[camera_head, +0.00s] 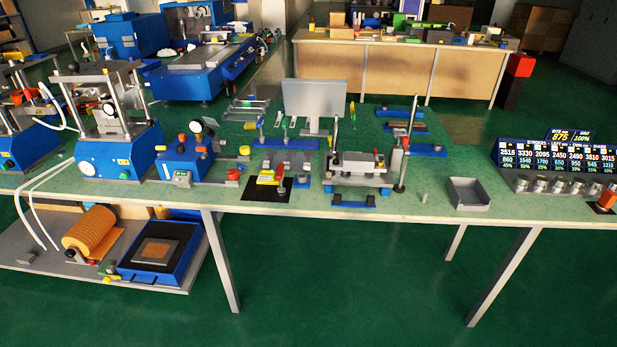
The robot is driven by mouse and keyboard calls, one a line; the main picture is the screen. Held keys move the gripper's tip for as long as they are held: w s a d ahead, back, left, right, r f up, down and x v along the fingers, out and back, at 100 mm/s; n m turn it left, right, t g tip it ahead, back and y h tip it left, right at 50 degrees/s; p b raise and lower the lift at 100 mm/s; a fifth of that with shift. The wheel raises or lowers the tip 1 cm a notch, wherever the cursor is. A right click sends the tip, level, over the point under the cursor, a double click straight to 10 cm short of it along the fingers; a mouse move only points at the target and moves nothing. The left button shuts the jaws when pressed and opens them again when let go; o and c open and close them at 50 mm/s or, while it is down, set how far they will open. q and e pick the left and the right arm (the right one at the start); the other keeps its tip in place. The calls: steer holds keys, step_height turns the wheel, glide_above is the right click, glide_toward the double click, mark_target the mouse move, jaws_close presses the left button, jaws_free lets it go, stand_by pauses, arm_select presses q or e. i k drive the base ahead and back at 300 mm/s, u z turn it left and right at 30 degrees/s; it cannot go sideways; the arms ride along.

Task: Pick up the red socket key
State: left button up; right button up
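Several small red things show on the green-topped bench (400,208), and I cannot tell for sure which one is the red socket key. One red piece (233,174) sits at the right end of a low fixture near the front edge. A red upright piece (281,171) stands beside a yellow block (266,178) on a black mat (262,194). A red part (406,143) is on the post right of the small press. An orange-red block (607,198) lies at the far right end. Neither of my grippers is in view.
Blue presses (103,160) with white hoses crowd the left. A grey monitor (314,98) stands behind the middle fixtures. A grey open tray (468,194) and a display rack (557,165) are at right. Bare bench lies around the tray. A lower shelf holds an orange roll (90,231).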

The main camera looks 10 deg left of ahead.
mark_target(280, 192)
steer(key=z, duration=0.55)
steer(key=i, duration=0.8)
steer(key=z, duration=0.25)
